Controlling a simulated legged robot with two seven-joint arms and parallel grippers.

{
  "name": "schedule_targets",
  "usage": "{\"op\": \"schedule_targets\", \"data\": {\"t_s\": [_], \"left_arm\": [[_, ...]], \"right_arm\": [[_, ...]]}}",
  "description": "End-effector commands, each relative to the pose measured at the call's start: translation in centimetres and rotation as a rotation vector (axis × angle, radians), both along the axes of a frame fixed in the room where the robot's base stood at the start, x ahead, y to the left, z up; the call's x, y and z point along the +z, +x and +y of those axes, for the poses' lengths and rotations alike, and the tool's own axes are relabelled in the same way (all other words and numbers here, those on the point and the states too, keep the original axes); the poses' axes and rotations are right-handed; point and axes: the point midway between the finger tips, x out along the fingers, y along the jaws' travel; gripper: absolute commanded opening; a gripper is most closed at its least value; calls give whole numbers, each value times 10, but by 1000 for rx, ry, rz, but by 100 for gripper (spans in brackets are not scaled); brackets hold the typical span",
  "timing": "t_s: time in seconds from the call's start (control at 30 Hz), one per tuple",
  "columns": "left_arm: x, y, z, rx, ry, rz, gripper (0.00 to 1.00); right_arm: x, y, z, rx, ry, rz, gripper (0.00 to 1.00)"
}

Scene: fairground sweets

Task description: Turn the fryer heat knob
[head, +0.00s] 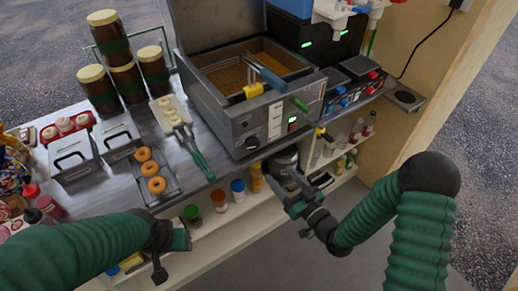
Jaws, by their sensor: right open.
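The fryer (222,117) stands on the metal counter, with an oil basin and basket on top. Its dark round heat knob (252,143) is low on the sloping front panel, left of a white label strip and a lit green indicator. I cannot read the knob's setting. My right gripper (283,190) is open, below and right of the knob, in front of the shelf under the counter and apart from the knob. My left gripper (172,252) is at the counter's front edge, far left of and below the knob; its jaw opening is unclear.
A green-handled tool (196,155) reaches the counter edge left of the fryer. A doughnut tray (170,187), lidded jars (120,75) and metal bins (75,165) stand further left. A machine with coloured knobs (352,88) stands right.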

Motion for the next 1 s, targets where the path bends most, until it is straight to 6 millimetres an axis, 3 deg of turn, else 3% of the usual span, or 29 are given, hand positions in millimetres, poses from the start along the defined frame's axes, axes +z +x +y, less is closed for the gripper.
{"op": "schedule_targets", "data": {"t_s": [0.3, 0.5, 0.87, 1.0], "left_arm": [[7, 0, 0, 1, 0, 0, 49], [8, 0, 0, 0, 0, 0, 49], [8, 0, 0, 1, 0, 0, 49], [8, 0, 0, 1, 0, 0, 49]], "right_arm": [[1, 73, 40, 0, 3, -2, 63], [0, 107, 59, 0, 2, 0, 63], [0, 118, 66, -1, 1, 2, 63], [0, 118, 65, -1, 0, 2, 48]]}}
